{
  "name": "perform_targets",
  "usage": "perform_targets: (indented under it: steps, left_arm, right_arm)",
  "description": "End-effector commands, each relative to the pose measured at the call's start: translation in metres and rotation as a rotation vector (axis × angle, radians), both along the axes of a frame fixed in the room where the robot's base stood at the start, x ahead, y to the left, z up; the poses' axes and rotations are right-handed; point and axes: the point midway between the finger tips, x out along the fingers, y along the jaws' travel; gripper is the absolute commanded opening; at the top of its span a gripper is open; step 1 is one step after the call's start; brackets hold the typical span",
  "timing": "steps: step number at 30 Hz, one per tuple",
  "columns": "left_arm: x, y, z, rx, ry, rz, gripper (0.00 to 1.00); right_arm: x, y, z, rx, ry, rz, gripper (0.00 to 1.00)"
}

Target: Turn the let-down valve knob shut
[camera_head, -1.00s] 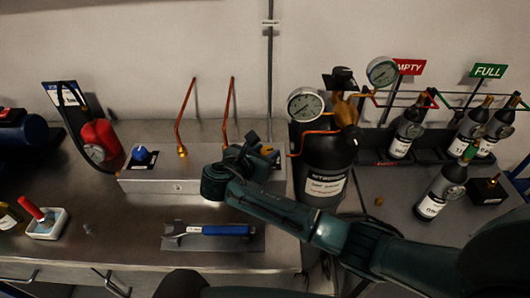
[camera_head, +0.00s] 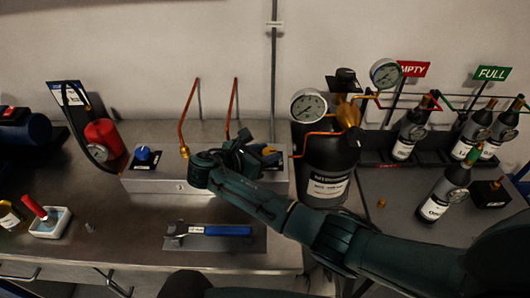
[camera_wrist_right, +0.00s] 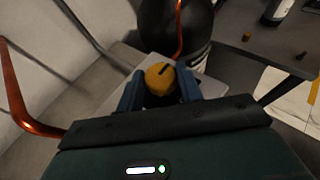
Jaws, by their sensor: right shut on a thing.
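A yellow knob (camera_wrist_right: 160,76) with a dark line across its top sits between the two fingers of my right gripper (camera_wrist_right: 160,88) in the right wrist view. The blue fingers are shut on it from both sides. In the head view the right gripper (camera_head: 262,153) is at the right end of a low metal box (camera_head: 160,186), and my own wrist hides most of the knob there. A blue knob (camera_head: 143,153) stands on the left end of the same box, apart from the gripper. My left gripper is not in view.
Two copper pipes (camera_head: 183,120) rise from the box. A dark cylinder (camera_head: 325,165) with a gauge (camera_head: 308,105) stands close to its right. A blue-handled tool (camera_head: 225,230) lies in front. A red bottle (camera_head: 104,140) stands left. Several dark bottles stand at right.

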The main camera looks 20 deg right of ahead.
Motion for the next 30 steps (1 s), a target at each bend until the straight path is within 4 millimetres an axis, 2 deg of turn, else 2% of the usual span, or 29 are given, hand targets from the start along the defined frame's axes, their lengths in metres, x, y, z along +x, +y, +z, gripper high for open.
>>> perform_targets:
  steps: [1,9,18,23,30]
  left_arm:
    - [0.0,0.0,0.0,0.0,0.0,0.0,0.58]
    - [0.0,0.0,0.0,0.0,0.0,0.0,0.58]
    - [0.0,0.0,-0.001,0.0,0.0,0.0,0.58]
    - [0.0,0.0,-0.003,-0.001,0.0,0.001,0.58]
    - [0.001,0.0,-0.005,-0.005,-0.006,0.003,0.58]
  right_arm:
    - [0.0,-0.001,0.0,0.0,0.0,-0.002,0.37]
    - [0.0,-0.001,0.0,0.0,0.0,-0.001,0.58]
    - [-0.002,0.003,0.001,0.001,0.0,0.001,0.58]
    - [-0.011,0.022,0.009,0.003,-0.002,0.003,0.58]
    - [-0.035,0.067,0.03,0.003,-0.001,0.003,0.58]
